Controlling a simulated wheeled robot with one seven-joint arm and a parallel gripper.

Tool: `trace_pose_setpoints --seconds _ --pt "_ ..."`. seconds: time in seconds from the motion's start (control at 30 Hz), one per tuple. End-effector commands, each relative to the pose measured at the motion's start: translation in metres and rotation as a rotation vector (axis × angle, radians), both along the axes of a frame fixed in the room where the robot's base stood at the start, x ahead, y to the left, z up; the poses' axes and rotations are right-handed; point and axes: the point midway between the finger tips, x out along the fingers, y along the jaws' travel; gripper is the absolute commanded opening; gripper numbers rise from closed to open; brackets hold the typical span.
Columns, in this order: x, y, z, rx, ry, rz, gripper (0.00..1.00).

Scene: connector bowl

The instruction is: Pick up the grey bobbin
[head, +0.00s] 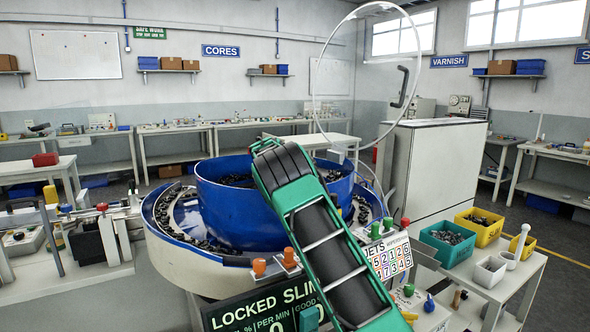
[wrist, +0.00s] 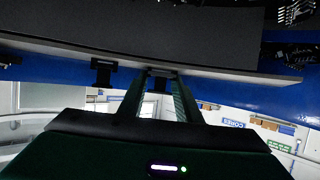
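The blue bowl (head: 235,215) stands in the middle of the head view, with many dark small parts in it and on the track around it. I cannot single out a grey bobbin in either view. In the wrist view my gripper's green fingers (wrist: 160,78) lean towards each other, their tips close to a pale edge of a dark grey surface (wrist: 150,35). A small dark piece shows at the tips; I cannot tell whether it is held. A similar dark piece (wrist: 103,70) sits apart on the left. I cannot pick out my gripper in the head view.
A green-framed sloping piece (head: 322,250) with dark panels reaches over the bowl; I cannot tell whether it is mine. Teal (head: 446,246) and yellow (head: 478,227) bins hold parts on a side table at the right. A white cabinet (head: 437,175) stands behind.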

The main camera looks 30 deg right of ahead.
Motion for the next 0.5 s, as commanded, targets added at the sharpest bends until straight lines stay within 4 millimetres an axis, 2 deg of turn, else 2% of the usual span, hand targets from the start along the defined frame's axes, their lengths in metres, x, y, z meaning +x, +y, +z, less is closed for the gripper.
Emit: trace_pose_setpoints --seconds 0.5 --pt "-0.0002 -0.0001 0.0028 0.000 0.001 -0.001 0.09"
